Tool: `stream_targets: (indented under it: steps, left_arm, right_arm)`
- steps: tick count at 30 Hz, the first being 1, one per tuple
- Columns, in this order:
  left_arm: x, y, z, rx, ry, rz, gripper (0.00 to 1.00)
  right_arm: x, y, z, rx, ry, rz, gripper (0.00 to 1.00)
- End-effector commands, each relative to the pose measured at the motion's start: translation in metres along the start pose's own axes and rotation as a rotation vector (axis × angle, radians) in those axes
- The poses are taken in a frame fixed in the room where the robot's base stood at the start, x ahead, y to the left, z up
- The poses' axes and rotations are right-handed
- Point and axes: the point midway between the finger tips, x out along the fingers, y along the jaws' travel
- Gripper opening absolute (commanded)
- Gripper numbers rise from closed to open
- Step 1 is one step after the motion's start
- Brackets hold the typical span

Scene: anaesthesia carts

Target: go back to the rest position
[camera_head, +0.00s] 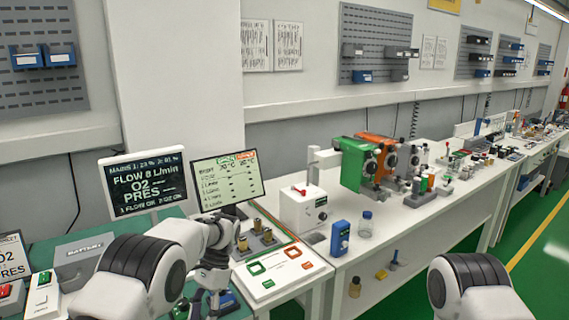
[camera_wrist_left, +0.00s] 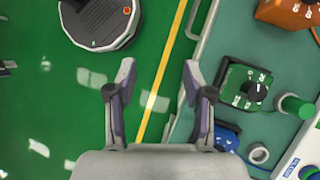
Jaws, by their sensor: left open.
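My left gripper (camera_wrist_left: 158,78) is open and empty in the left wrist view, its two fingers well apart. Below it are the green floor and a yellow line (camera_wrist_left: 164,85), beside the edge of a teal bench top (camera_wrist_left: 222,42). In the head view my left arm comes in from the lower left, and its wrist hangs over the near bench, left of the panel with the green and orange frames. The fingers there are small and partly hidden. My right arm shows only as a link at the lower right; its gripper is out of view.
A green box with a black dial (camera_wrist_left: 245,88) and an orange box (camera_wrist_left: 288,12) lie right of the gripper. Two screens (camera_head: 142,184) (camera_head: 228,181) stand behind my left arm. A white box (camera_head: 303,208) and a blue device (camera_head: 340,238) stand on the bench further right.

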Motion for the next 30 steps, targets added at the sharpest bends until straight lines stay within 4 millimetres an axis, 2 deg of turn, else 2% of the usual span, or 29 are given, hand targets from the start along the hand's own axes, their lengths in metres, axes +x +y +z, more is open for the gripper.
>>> stream_targets:
  steps: [8, 11, 14, 15, 18, 19, 21, 24, 27, 30]
  left_arm:
    - [0.117, 0.007, 0.021, -0.025, -0.085, 0.127, 0.52]
    - [0.179, 0.020, 0.035, -0.059, -0.091, 0.171, 0.52]
    - [0.255, 0.047, 0.059, -0.123, -0.075, 0.211, 0.52]
    - [0.286, 0.063, 0.072, -0.159, -0.061, 0.223, 0.52]
    - [0.348, 0.108, 0.111, -0.279, 0.004, 0.237, 0.52]
    - [0.361, 0.121, 0.122, -0.318, 0.029, 0.235, 0.52]
    - [0.382, 0.148, 0.146, -0.410, 0.096, 0.221, 0.52]
    - [0.389, 0.171, 0.170, -0.544, 0.223, 0.176, 0.52]
    - [0.381, 0.170, 0.172, -0.648, 0.372, 0.117, 0.52]
    - [0.369, 0.150, 0.154, -0.720, 0.517, 0.066, 0.52]
  right_arm:
    - [0.000, 0.000, 0.001, 0.000, -0.001, 0.000, 0.40]
    - [0.000, 0.000, 0.001, 0.000, -0.002, 0.000, 0.40]
    - [0.000, 0.000, 0.001, 0.000, -0.001, 0.000, 0.40]
    - [0.000, 0.000, 0.001, 0.000, -0.001, 0.000, 0.40]
    - [0.000, 0.000, 0.001, 0.000, -0.001, 0.000, 0.40]
    - [0.000, 0.000, 0.001, 0.000, -0.001, 0.000, 0.40]
    - [0.000, 0.000, 0.001, 0.000, -0.001, 0.000, 0.40]
    - [0.000, 0.000, 0.001, 0.000, -0.002, 0.000, 0.40]
    - [0.000, 0.000, 0.001, 0.000, -0.002, 0.000, 0.40]
    - [0.000, 0.000, 0.001, 0.000, -0.001, 0.000, 0.40]
